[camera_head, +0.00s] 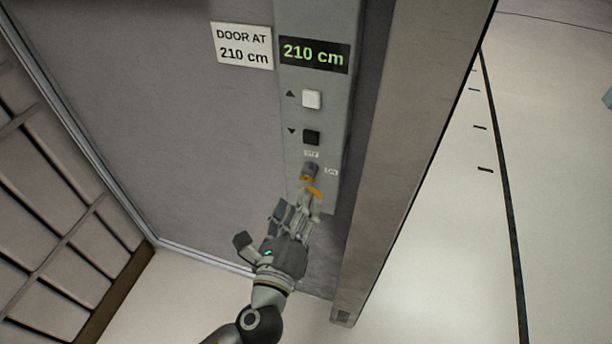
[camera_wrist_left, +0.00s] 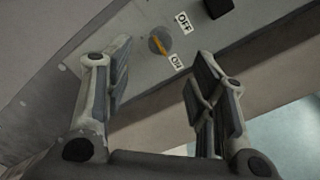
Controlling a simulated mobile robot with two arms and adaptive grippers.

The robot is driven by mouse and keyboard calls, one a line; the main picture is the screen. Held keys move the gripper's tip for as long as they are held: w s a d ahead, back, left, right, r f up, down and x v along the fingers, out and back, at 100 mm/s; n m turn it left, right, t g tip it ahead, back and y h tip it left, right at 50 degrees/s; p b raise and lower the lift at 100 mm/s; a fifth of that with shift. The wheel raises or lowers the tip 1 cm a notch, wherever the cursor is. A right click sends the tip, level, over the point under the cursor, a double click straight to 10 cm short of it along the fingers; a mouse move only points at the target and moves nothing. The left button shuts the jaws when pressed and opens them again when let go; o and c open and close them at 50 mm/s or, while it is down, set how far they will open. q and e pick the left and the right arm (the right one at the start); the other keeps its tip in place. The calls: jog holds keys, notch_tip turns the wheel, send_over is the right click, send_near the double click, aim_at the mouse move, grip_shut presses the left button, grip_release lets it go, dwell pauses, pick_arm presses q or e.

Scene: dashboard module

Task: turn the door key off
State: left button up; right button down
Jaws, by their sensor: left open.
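The door key (camera_wrist_left: 159,45) is a small yellow piece in a round grey lock on the control panel; in the left wrist view it is turned towards the ON label (camera_wrist_left: 177,62). The OFF label (camera_wrist_left: 183,22) is beside the lock. In the head view the lock (camera_head: 309,171) sits low on the panel, with yellow showing at and just below it. My left gripper (camera_head: 298,208) is just below the lock, open and pointing up at it. In the left wrist view the lock shows between its spread fingers (camera_wrist_left: 163,62), with nothing held.
The grey panel (camera_head: 340,105) carries a "210 cm" display (camera_head: 314,54), a white up button (camera_head: 311,99) and a black down button (camera_head: 311,137). A sign (camera_head: 242,46) reads "DOOR AT 210 cm". A beige post (camera_head: 405,130) stands right of the panel.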

aim_at(307, 179)
pick_arm(q)
jog(key=p+x, duration=0.1)
jog(key=x, duration=0.5)
jog(key=shift+w+d, duration=0.15)
jog(key=shift+w, duration=0.05)
jog(key=shift+p+x, duration=0.35)
jog(key=shift+x, duration=0.4)
jog(key=shift+f, duration=0.1)
jog(key=c, duration=1)
